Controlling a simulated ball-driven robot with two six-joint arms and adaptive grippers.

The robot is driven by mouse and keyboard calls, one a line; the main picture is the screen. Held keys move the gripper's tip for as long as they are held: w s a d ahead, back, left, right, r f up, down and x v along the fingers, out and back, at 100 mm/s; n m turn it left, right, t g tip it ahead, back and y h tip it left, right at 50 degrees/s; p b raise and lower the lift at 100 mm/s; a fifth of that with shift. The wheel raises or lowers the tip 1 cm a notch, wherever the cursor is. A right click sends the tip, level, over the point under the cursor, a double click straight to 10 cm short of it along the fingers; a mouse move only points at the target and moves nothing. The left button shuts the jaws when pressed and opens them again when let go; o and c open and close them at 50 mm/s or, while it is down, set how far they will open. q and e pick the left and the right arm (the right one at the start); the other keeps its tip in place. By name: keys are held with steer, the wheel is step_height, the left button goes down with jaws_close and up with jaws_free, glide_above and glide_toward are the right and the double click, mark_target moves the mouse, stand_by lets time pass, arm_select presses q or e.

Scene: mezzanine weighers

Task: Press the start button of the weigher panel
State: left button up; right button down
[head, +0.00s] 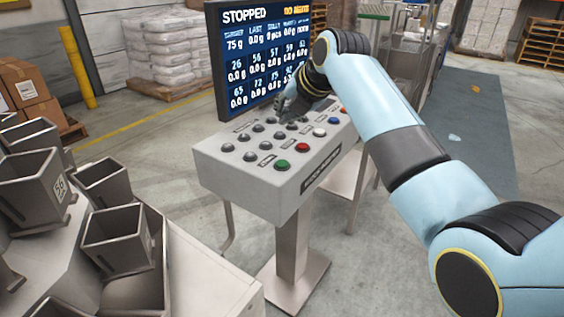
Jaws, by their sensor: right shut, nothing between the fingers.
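The weigher panel (245,172) is a light grey box on a steel pedestal in the middle of the head view. Its sloped top carries several dark buttons. A green button (282,165) sits near the front edge, with a red button (302,147) and a white button (319,132) to its right and farther back. The button labels are too small to read. The screen (262,55) behind shows STOPPED. My right gripper (292,117) is shut and empty over the back part of the panel top; whether it touches is unclear. My left gripper is not in view.
Steel weigher buckets (117,240) fill the lower left. Stacked white sacks (160,48) on a pallet, cardboard boxes (25,84) and a yellow post (77,66) stand behind.

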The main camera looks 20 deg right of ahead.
steer(key=shift+f, duration=0.1)
steer(key=b, duration=0.7)
glide_above(285, 162)
step_height(285, 162, down, 7)
steer(key=shift+f, duration=0.1)
steer(key=shift+f+b, duration=0.45)
steer(key=shift+f, duration=0.25)
steer(key=shift+f, duration=0.1)
stand_by(0.3)
steer(key=shift+f, duration=0.35)
steer(key=shift+f, duration=0.45)
stand_by(0.8)
steer(key=shift+r, duration=0.1)
steer(key=shift+r+p, duration=0.75)
steer(key=shift+p, duration=0.15)
